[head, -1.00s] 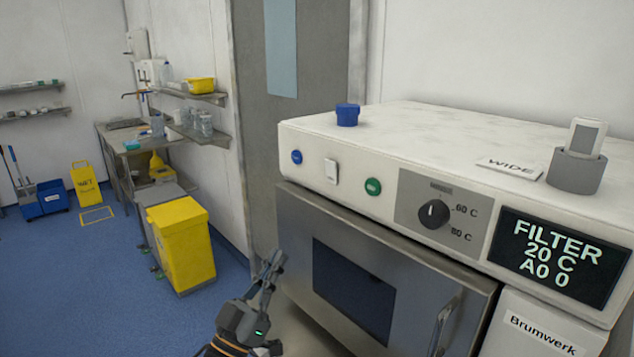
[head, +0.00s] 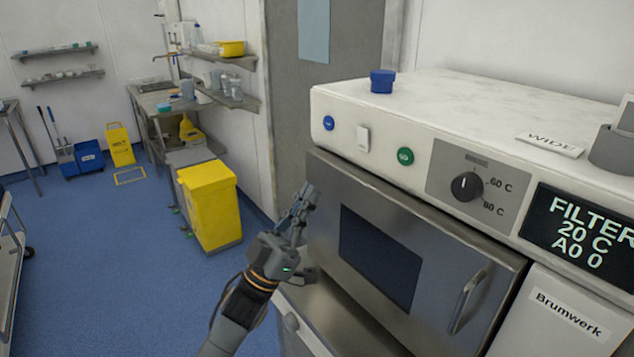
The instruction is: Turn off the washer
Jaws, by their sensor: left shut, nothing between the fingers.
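The washer (head: 334,200) is a white-topped machine with a steel door at the right of the head view. Its front panel carries a blue button (head: 328,123), a white rocker switch (head: 363,139), a green button (head: 405,156) and a black dial (head: 466,187) with 60 C and 80 C marks. The black display (head: 579,229) is lit and reads FILTER, 20 C, A0 0. My left gripper (head: 304,197) is shut and empty, pointing up, in front of the door's left edge and below the buttons. My right gripper is not in view.
The door handle (head: 467,302) sticks out. A yellow bin (head: 210,207) stands left of my arm. The blue floor between is clear.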

